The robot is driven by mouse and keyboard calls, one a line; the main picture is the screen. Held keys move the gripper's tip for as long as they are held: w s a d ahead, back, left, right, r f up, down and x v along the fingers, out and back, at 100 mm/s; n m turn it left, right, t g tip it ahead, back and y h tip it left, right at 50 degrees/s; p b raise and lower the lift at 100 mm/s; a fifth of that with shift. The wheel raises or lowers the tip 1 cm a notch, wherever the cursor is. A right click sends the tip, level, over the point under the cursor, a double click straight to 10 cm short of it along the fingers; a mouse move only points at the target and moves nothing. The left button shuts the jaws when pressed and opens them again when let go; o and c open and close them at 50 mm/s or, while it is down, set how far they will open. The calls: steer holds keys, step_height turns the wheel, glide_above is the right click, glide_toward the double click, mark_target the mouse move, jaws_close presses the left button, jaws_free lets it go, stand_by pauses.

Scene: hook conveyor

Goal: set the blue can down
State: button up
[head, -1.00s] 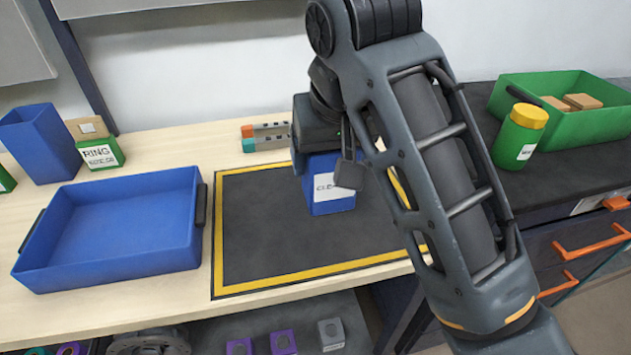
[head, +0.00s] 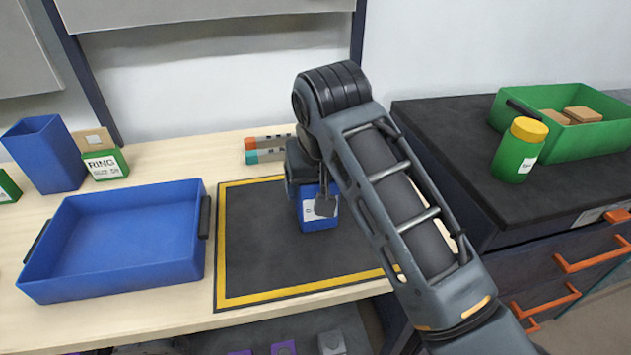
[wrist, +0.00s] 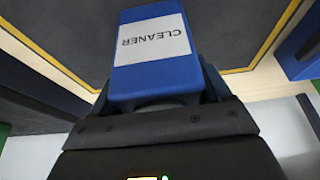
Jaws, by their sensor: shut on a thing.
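The blue can (head: 318,213) is a boxy blue container with a white label. The label reads CLEANER in the wrist view, where the can (wrist: 150,75) appears upside down between the fingers. My gripper (head: 322,197) is shut on the can, over the black mat with a yellow border (head: 262,250). My gripper also shows in the wrist view (wrist: 160,98). The can's bottom is at or close to the mat; I cannot tell whether it touches. My arm and fingers hide part of the can in the head view.
A blue tray (head: 200,262) stands left of the mat, with a blue bin (head: 45,153) and a green RING box (head: 105,164) behind it. Right, on a dark counter, are a green jar with a yellow lid (head: 518,152) and a green crate (head: 580,138). The mat's left half is clear.

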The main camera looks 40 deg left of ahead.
steer(key=o, duration=1.4)
steer(key=shift+f, duration=0.1)
steer(key=shift+c, duration=0.2)
steer(key=v, duration=1.2)
